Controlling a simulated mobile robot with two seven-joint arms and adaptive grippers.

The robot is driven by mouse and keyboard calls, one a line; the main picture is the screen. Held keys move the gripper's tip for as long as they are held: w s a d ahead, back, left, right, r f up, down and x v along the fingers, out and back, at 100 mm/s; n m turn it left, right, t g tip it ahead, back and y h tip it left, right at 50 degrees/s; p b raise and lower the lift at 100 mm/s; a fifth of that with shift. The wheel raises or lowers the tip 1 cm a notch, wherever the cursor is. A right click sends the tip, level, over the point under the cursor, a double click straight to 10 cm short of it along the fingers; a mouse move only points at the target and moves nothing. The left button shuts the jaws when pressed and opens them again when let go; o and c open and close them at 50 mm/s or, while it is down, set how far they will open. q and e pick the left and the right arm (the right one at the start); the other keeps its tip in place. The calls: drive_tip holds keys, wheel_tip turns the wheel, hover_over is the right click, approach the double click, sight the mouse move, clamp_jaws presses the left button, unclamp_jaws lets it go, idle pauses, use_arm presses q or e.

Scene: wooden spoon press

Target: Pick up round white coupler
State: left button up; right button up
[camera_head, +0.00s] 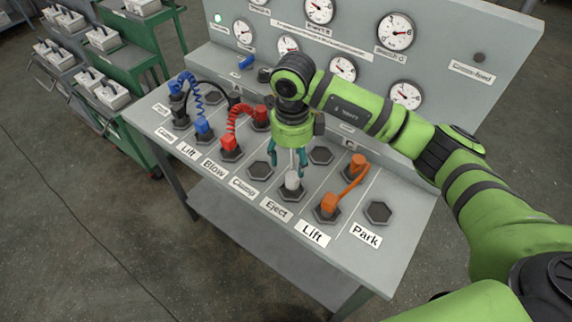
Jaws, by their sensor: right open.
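The round white coupler (292,181) stands upright in the hexagonal socket above the "Eject" label on the grey bench panel. My right gripper (288,165) points down right above it, with its teal fingers apart around or just above the coupler's top. I cannot tell whether the fingers touch it. The green wrist hides part of the panel behind. My left gripper is not in view.
Blue hose couplers (202,130), red ones (230,145) and an orange pair (328,205) stand on neighbouring sockets. The "Park" socket (378,212) is empty. A gauge board (440,85) rises behind. Green carts (125,50) stand at left.

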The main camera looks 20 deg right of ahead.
sight(292, 175)
drive_tip(key=f+p, duration=0.1)
drive_tip(key=s+f+p, duration=0.1)
drive_tip(key=f, duration=0.1)
drive_tip(key=shift+s+f, duration=0.2)
drive_tip(key=shift+f, duration=0.05)
drive_tip(key=shift+w+f+p, duration=0.2)
drive_tip(key=shift+f+p, duration=0.15)
drive_tip(key=shift+f, duration=1.1)
drive_tip(key=c, duration=1.1)
clamp_jaws()
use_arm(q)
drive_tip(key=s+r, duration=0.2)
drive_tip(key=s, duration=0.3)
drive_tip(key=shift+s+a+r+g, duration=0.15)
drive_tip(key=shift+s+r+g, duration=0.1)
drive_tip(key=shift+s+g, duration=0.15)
use_arm(e)
drive_tip(key=shift+w, duration=0.1)
